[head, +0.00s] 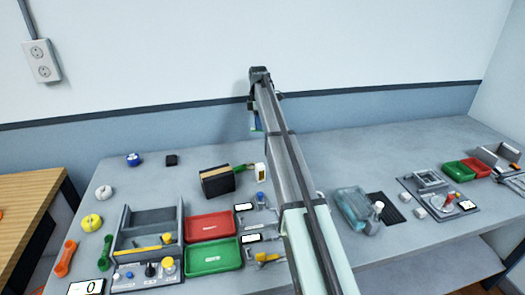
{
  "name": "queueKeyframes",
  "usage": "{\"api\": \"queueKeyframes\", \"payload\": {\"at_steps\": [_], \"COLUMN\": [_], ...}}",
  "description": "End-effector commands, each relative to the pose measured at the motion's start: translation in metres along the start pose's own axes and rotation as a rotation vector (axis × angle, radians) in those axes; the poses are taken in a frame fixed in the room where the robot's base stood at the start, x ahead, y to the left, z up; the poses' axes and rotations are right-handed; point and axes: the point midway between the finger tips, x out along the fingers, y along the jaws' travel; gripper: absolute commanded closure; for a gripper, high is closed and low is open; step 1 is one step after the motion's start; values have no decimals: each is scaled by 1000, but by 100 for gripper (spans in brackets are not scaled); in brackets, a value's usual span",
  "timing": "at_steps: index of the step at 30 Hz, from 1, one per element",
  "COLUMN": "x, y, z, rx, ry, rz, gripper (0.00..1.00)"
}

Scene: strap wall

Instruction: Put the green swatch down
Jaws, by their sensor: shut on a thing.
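My gripper (252,108) is at the far end of my arm, near the wall above the back of the grey table, and is seen small and partly hidden by the arm. It is shut on the green swatch (257,123), a small piece showing blue-green just below the fingers. The swatch appears held above the table top; its lower edge and any gap to the table are hard to tell.
A black box (217,182) stands below the gripper. A red tray (210,226), a green tray (214,257) and a grey divided tray (150,228) lie in front. A clear container (354,207) is right of my arm. The back right of the table (390,150) is free.

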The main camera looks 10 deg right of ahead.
Motion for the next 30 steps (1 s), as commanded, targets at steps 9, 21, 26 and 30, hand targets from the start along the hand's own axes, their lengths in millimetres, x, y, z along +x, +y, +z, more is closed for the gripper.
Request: {"api": "queueKeyframes", "payload": {"at_steps": [9, 21, 26, 30], "x": [-1, 12, 38, 58], "y": [-2, -3, -4, -4], "z": [20, 20, 20, 20], "rx": [-145, -268, -267, -266], "ry": [2, 3, 3, 3], "rz": [-6, -9, -11, -9], "gripper": [100, 100, 100, 100]}}
